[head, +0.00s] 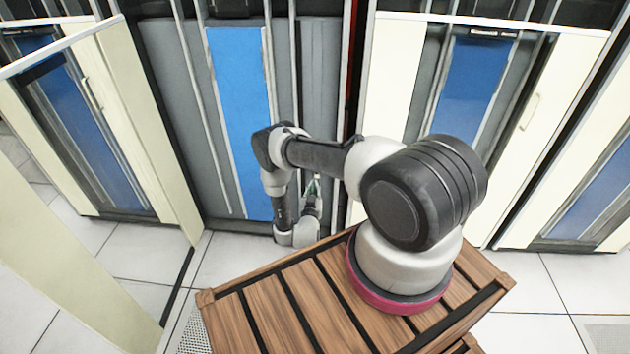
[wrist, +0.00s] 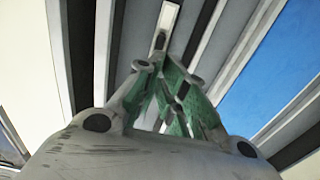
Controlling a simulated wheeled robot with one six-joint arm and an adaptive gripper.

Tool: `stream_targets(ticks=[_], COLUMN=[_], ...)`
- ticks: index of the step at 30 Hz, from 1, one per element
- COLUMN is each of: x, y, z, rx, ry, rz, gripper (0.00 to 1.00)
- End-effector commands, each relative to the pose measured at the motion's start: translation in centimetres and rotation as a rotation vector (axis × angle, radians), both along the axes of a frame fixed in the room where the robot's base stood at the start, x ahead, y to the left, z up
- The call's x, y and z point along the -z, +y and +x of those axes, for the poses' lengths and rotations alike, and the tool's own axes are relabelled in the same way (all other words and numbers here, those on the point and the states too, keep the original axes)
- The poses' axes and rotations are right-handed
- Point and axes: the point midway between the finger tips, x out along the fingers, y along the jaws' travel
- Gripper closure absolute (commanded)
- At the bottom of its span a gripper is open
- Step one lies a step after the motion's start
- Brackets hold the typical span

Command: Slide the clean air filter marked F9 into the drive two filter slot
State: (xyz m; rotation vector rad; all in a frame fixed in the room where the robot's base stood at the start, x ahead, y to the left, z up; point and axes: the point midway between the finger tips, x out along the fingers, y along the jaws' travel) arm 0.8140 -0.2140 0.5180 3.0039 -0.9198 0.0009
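My gripper (head: 313,187) is low in front of the middle grey cabinet in the head view, small and partly hidden by my arm. In the wrist view its green-padded fingers (wrist: 167,75) lean together toward their tips. A narrow pale piece (wrist: 160,42) with a dark end shows just beyond the tips. I cannot tell whether it is between the fingers or part of the cabinet behind. I cannot make out a filter marked F9, any marking, or the drive two filter slot in either view.
The middle cabinet has a tall blue panel (head: 240,115) between grey strips. Open cream doors (head: 150,130) stand at left, with more cream cabinets (head: 570,130) at right. A slatted wooden crate (head: 275,310) is under my arm's base. White tiled floor (head: 225,258) is clear beside it.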

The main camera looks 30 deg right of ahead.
Motion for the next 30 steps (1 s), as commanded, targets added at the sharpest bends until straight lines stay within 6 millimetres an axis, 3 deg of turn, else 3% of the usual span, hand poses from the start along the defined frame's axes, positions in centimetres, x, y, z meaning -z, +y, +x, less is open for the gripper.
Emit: stream_targets(ticks=[15,30], x=[0.0,0.0], y=[-2.9,-3.5], z=[4.2,5.1], rx=[0.001,0.000], ry=[-0.001,0.000], rz=[0.001,0.000], gripper=[0.93,0.93])
